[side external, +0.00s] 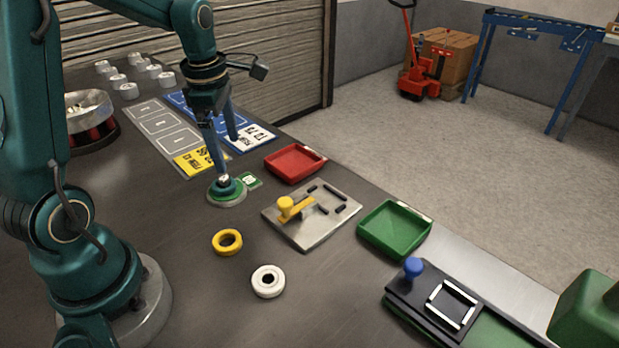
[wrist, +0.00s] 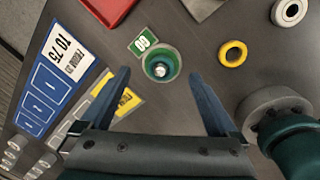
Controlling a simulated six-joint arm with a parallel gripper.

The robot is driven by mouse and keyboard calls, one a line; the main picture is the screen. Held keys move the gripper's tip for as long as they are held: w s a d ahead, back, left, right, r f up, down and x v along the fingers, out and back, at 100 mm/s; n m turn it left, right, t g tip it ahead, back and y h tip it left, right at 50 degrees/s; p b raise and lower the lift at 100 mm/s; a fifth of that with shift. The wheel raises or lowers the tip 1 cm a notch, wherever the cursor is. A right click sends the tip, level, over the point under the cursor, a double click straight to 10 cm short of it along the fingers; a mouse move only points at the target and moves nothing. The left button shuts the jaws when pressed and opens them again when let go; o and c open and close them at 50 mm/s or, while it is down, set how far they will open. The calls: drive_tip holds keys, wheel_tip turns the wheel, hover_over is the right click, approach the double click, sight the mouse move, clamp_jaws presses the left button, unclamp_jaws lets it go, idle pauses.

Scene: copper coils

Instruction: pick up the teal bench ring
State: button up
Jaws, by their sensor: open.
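The teal bench ring (side external: 228,187) sits on a round grey base with a green rim on the dark bench, around a small silver-topped centre. The ring also shows in the wrist view (wrist: 162,66), just beyond the space between my fingertips. My gripper (side external: 228,158) is open and empty, pointing down above the ring. In the side view one finger reaches down over the ring and hides part of it. In the wrist view the two fingers of my gripper (wrist: 161,75) are spread wide, one to each side. I cannot tell the exact height of the fingertips over the ring.
A small green tag (side external: 250,181) lies beside the base. Near it are a red tray (side external: 294,163), a metal plate with a yellow knob (side external: 291,208), a yellow ring (side external: 227,242) and a white ring (side external: 268,281). A green tray (side external: 394,230) stands right. Printed mats (side external: 165,130) lie behind.

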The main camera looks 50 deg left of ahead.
sight(220, 177)
drive_tip(key=shift+n+g+h, duration=0.3)
drive_tip(key=shift+n+g, duration=0.2)
drive_tip(key=a+f, duration=0.1)
drive_tip(key=s+a+f, duration=0.1)
drive_tip(key=f, duration=0.1)
drive_tip(key=shift+s+a+f, duration=0.15)
drive_tip(key=shift+s+f, duration=0.05)
drive_tip(key=shift+f, duration=2.5)
